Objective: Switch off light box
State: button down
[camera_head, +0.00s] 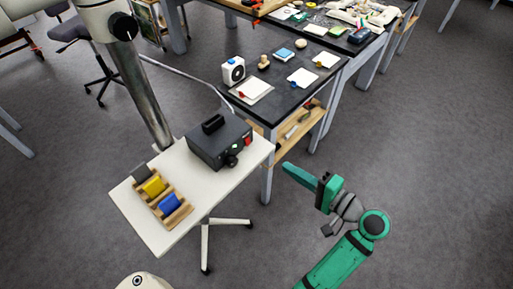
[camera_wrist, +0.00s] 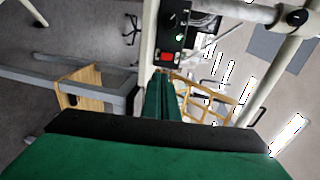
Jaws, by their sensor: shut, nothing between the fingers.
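A dark box with a handle on top, which looks like the light box (camera_head: 213,137), stands on a small white table. Its front has a green light and a red switch (camera_head: 249,141). In the wrist view the black light box (camera_wrist: 181,18) shows at the top centre, with the red switch (camera_wrist: 168,57) on its face and a small green light above. My green gripper (camera_head: 286,167) is shut and empty, to the right of the box and apart from it. In the wrist view the closed fingertips (camera_wrist: 161,73) point up, just below the red switch in the picture.
The white table (camera_head: 150,236) also bears a wooden rack (camera_head: 182,215) with yellow and blue pieces. A black workbench (camera_head: 277,105) with small objects stands behind, with a wooden shelf below. A thick grey post rises behind the white table. Open floor lies at right.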

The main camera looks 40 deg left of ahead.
aim_at(248, 143)
jog(key=shift+s+r+n+g, duration=0.1)
jog(key=shift+r+n+g, duration=0.2)
jog(key=shift+r+g, duration=0.15)
jog(key=a, duration=0.4)
jog(key=a+f, duration=0.1)
jog(key=a, duration=0.4)
jog(key=w+a+f, duration=0.1)
jog(key=a, duration=0.3)
jog(key=shift+a+f, duration=0.1)
jog(key=shift+a, duration=0.25)
